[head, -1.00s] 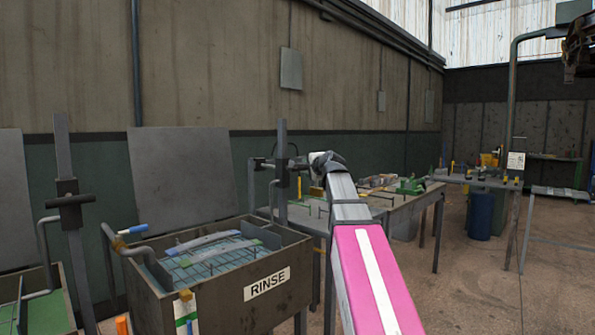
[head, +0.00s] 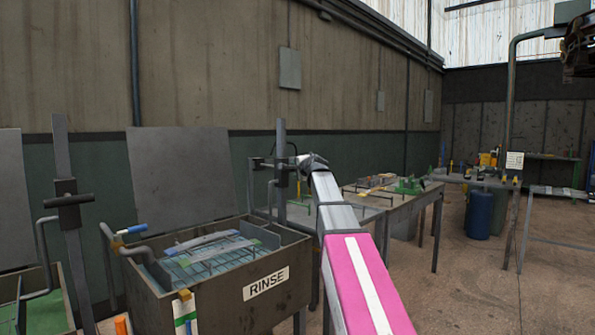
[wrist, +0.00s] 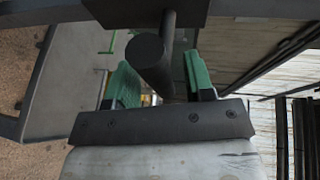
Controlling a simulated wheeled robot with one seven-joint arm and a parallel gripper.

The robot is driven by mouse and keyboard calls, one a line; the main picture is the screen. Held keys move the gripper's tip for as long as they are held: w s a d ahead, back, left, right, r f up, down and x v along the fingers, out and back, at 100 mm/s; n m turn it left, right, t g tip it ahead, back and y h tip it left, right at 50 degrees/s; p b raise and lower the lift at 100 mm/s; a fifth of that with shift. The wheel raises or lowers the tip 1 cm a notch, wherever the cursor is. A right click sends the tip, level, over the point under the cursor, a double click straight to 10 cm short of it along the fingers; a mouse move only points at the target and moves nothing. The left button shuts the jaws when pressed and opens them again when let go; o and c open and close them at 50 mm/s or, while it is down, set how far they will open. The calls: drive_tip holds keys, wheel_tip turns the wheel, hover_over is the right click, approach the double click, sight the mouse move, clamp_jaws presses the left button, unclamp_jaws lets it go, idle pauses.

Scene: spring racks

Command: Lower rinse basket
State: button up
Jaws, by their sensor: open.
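The rinse tank (head: 200,300), a brown box labelled RINSE, stands at the lower left in the head view. The wire rinse basket (head: 228,262) sits inside it in bluish liquid, with grey strips lying across it. A dark upright post (head: 282,160) rises behind the tank. My gripper (head: 303,162) is beside this post, small and partly hidden by my arm. In the wrist view my gripper (wrist: 158,62) is open, its green pads apart. A dark round bar (wrist: 146,50) runs between the pads, seen nearly end-on; I cannot tell whether they touch it.
Another tank (head: 45,305) with its own post and cross-handled slider (head: 68,200) stands at far left. A work table (head: 390,200) with small items is beyond my arm. A blue barrel (head: 480,213) stands at right. Open floor (head: 460,290) lies at lower right.

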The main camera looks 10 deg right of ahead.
clamp_jaws()
wheel_tip(320, 180, down, 16)
drive_tip(key=shift+f, duration=0.15)
idle(0.4)
drive_tip(key=shift+s, duration=0.15)
unclamp_jaws()
drive_tip(key=v, duration=1)
drive_tip(key=shift+s, duration=0.3)
drive_tip(key=shift+s+d, duration=0.1)
drive_tip(key=shift+d, duration=0.05)
